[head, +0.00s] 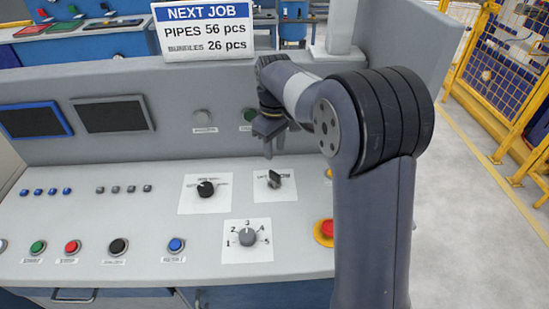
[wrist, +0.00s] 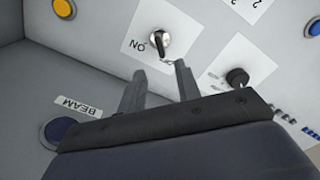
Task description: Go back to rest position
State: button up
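My gripper (head: 268,148) hangs over the back of the sloped control panel (head: 130,225), at the end of my bent arm. In the wrist view its two fingers (wrist: 158,82) stand apart with nothing between them, so it is open. A rotary switch (head: 274,180) on a white plate sits just below and in front of the gripper. In the wrist view this switch (wrist: 159,42) shows beyond the fingertips, with the word ON beside it. The fingers look clear of it.
A black knob (head: 206,188), a numbered dial (head: 247,237) and a red emergency button (head: 325,230) share the panel. Several coloured buttons line its left side. Two dark screens (head: 113,115) and a NEXT JOB sign (head: 204,30) stand behind. A yellow fence (head: 505,75) is at right.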

aim_at(274, 172)
jog(key=shift+r, duration=0.35)
notch_tip(274, 172, down, 11)
jog(key=shift+r+p, duration=0.1)
jog(key=shift+p, duration=0.4)
dwell(0.5)
